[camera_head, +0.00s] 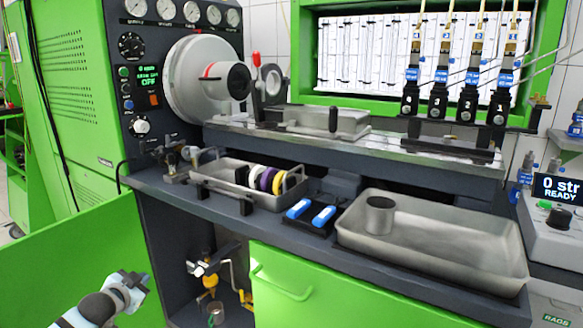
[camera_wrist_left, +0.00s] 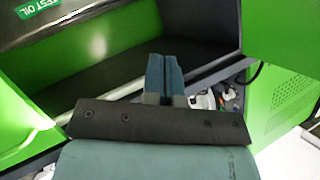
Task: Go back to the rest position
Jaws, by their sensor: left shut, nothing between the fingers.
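My left gripper (camera_head: 138,280) is low at the left of the head view, in front of the green panel and below the bench top. It is shut and empty. In the left wrist view its two blue-grey fingers (camera_wrist_left: 165,62) are pressed together, with a dark shelf surface behind them. The left gripper is apart from everything on the bench. My right gripper shows in neither view.
The bench carries a large metal tray (camera_head: 470,262) with a metal cup (camera_head: 380,215), a smaller tray (camera_head: 212,180) holding several coloured rings, and two blue-handled items (camera_head: 311,212). A green open panel (camera_head: 60,250) stands near the left arm. Brass fittings (camera_head: 209,281) sit in the opening beneath.

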